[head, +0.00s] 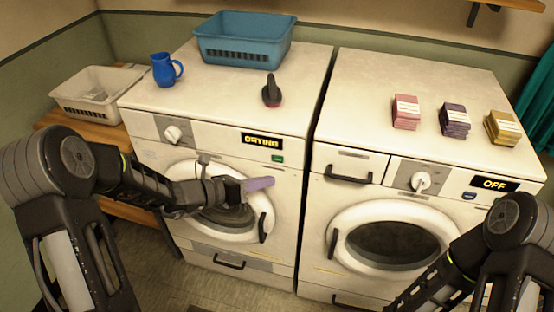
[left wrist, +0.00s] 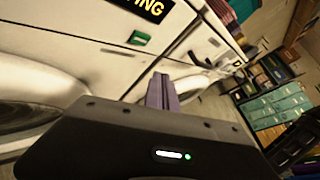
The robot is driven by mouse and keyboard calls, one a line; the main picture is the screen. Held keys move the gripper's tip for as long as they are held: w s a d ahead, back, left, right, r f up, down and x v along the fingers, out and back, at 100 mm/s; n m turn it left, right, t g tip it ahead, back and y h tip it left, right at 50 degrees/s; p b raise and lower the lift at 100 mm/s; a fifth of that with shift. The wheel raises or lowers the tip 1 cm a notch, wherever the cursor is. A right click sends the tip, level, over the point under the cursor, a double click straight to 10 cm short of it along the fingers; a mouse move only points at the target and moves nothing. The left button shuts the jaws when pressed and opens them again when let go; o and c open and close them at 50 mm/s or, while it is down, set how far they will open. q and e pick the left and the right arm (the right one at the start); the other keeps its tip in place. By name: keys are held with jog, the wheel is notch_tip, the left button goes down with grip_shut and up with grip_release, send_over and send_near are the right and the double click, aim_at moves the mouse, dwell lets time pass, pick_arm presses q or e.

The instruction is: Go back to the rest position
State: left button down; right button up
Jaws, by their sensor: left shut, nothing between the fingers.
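My left gripper (head: 262,184) is in front of the left machine, whose panel reads DRYING, near its round door. Its pale purple fingers are shut together with nothing between them. The fingers also show shut in the left wrist view (left wrist: 162,92), with the machine's front behind them. My left arm reaches in from the left of the head view. My right arm shows at the lower right, in front of the right machine; its gripper is out of the picture.
The left machine (head: 225,105) carries a blue basket (head: 243,50), a blue jug (head: 164,72) and a dark red-and-black object (head: 271,92). The right machine (head: 385,85), marked OFF, carries pink, purple and yellow stacks. A pale basket (head: 85,102) stands on a wooden bench (head: 110,138).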

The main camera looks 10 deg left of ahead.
dwell(0.5)
pick_arm(q)
jog(key=s+a+f+m+g+y, duration=0.1)
jog(key=s+f+m+g+y, duration=0.3)
jog(key=s+f+m, duration=0.7)
jog(key=s+f+m+g+y, duration=0.4)
jog(key=s+f+m, duration=0.55)
jog(key=f, duration=0.35)
jog(key=s+d+f+m+g+h, duration=0.1)
jog(key=s+d+f+m, duration=0.2)
jog(key=s+d+m, duration=0.6)
jog(key=shift+s+d+f+m+h, duration=0.2)
jog(key=shift+d+f+m+h, duration=0.15)
jog(key=shift+f+m, duration=0.1)
jog(key=shift+g, duration=0.3)
dwell(3.5)
